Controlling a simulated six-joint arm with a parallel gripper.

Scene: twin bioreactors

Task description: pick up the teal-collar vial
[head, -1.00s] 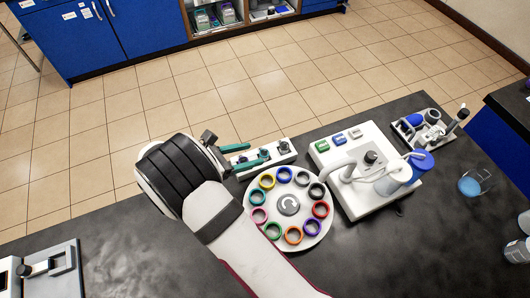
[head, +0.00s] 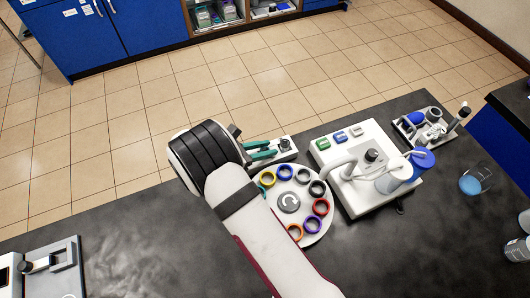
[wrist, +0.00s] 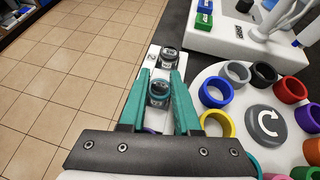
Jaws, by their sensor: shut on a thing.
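The teal-collar vial (wrist: 158,93) stands between the two teal fingers of my gripper (wrist: 161,82) in the wrist view. Its grey top shows and a bluish-teal band lies below it; its lower part is hidden by the fingers and palm. My gripper is shut on this vial, which is over or in the white rack (wrist: 155,62); I cannot tell whether it is seated. In the head view my gripper (head: 263,150) is at the rack (head: 291,158), and my wrist hides the rack's left part.
Another dark-capped vial (head: 284,144) stands at the rack's right end, just beyond the fingers. A white carousel (head: 318,236) with coloured rings is close on the near right side. A white device (head: 345,185) stands farther right.

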